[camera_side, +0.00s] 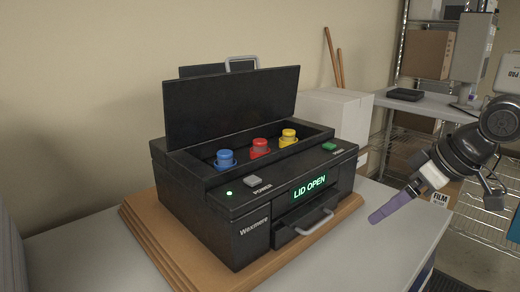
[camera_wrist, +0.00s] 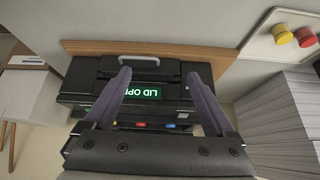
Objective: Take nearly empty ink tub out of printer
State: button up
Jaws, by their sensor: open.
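The black printer (camera_side: 250,200) stands with its lid (camera_side: 232,105) raised and its display reading LID OPEN. In its open bay sit a blue tub (camera_side: 225,160), a red tub (camera_side: 260,147) and a yellow tub (camera_side: 288,138) in a row. Their ink levels do not show, so I cannot tell which is nearly empty. My gripper (camera_side: 376,216) is to the right of the printer, apart from it and empty. In the wrist view my gripper (camera_wrist: 157,75) has its two purple fingers spread, with the printer (camera_wrist: 85,85) upside down beyond them and its bay partly hidden.
The printer rests on a wooden board (camera_side: 150,235) on a grey table. A front handle (camera_side: 316,221) sticks out. In the wrist view a pale tray (camera_wrist: 265,50) holds a yellow and a red round piece, near stacked paper (camera_wrist: 280,120). A white box (camera_side: 340,115) stands behind.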

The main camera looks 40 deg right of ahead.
jog(key=w+d+r+m+t, duration=0.1)
jog(key=w+d+r, duration=0.1)
jog(key=w+r, duration=0.8)
jog(key=w+d+r, duration=0.1)
jog(key=w+r, duration=0.5)
jog(key=w, duration=0.7)
jog(key=g+h, duration=0.1)
send_over(261, 141)
jog(key=s, duration=0.4)
notch_tip(261, 141, down, 12)
jog(key=shift+m, duration=0.3)
jog(key=shift+a+x, duration=0.15)
jog(key=shift+x, duration=1.4)
jog(key=shift+a+x, duration=0.15)
jog(key=shift+x, duration=1.35)
jog(key=shift+w, duration=0.15)
jog(key=shift+c, duration=0.3)
jog(key=shift+a+r, duration=0.1)
grip_shut()
